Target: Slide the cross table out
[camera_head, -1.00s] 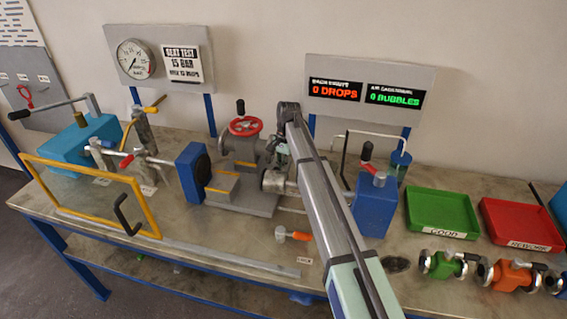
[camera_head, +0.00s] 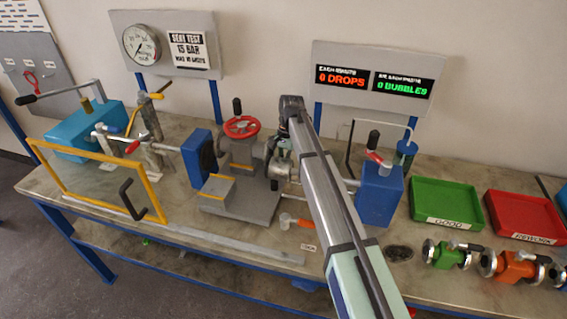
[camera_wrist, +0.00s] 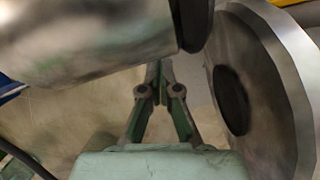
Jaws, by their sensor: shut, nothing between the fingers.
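The cross table (camera_head: 237,211) is the grey sliding base at mid-bench. It carries a grey body with a red handwheel (camera_head: 241,126) and yellow-edged blocks (camera_head: 217,187). It stands between the blue plate with a black face (camera_head: 197,160) and the blue unit (camera_head: 379,195). My gripper (camera_wrist: 158,68) is shut with nothing in it. In the wrist view its fingers sit between a grey cylinder (camera_wrist: 95,40) and a round metal flange (camera_wrist: 270,95). In the head view my arm largely hides the gripper, right of the handwheel body; contact is unclear.
An orange lever (camera_head: 297,220) and its label lie in front. A yellow frame guard (camera_head: 95,205) stands at left. Green (camera_head: 446,203) and red (camera_head: 524,215) trays and several small valves (camera_head: 450,255) lie at right. A flat strip (camera_head: 235,245) runs along the front.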

